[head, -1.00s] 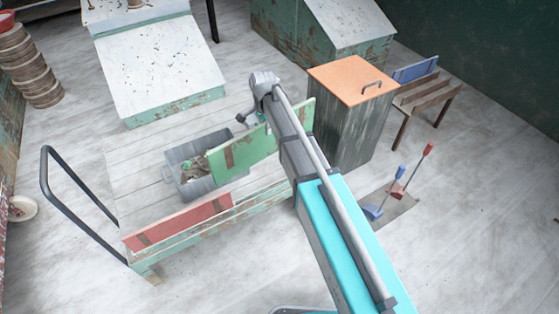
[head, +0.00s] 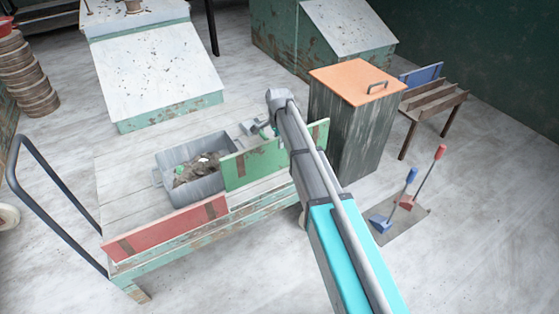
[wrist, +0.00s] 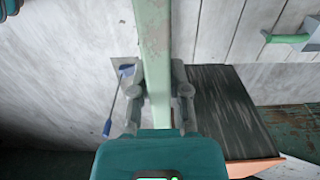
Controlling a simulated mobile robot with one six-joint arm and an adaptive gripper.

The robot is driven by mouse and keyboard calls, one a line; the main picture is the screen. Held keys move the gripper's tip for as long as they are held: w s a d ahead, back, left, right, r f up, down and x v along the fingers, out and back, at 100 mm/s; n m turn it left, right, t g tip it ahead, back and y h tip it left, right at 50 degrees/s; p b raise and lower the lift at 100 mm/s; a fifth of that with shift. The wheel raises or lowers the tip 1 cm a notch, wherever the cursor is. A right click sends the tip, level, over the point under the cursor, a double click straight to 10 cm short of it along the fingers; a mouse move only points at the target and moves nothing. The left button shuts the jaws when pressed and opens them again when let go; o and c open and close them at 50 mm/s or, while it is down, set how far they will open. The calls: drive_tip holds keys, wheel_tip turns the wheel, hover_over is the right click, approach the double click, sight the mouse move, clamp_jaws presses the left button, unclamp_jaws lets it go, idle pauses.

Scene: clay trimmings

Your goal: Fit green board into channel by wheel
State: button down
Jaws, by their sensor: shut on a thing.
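The green board (head: 255,165) with a brown patch stands upright along the front edge of the cart, right of the red board (head: 165,232). The channel (head: 262,203) runs along that edge. The green board's lower edge is close to the channel; I cannot tell whether it is inside. A wheel (head: 302,215) partly shows under the cart's right end, beside my arm. My gripper is hidden behind my arm in the head view. In the wrist view my gripper (wrist: 157,92) is shut on the green board (wrist: 156,45), one finger on each side.
A grey bin (head: 192,192) of clay scraps and a grey scoop with a green handle (head: 267,132) sit on the cart deck behind the board. A tall dark bin with an orange lid (head: 355,84) stands close right. Two long-handled tools (head: 408,190) stand further right.

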sight(280, 163)
drive_tip(key=shift+w+d+f+b, duration=0.1)
drive_tip(key=shift+f+b, duration=1.1)
drive_tip(key=shift+f, duration=0.25)
drive_tip(key=shift+w+f+b, duration=0.1)
drive_tip(key=shift+f+b, duration=1.1)
drive_tip(key=shift+f, duration=0.25)
drive_tip(key=shift+f, duration=0.1)
drive_tip(key=shift+f+b, duration=2.8)
drive_tip(key=shift+b, duration=0.1)
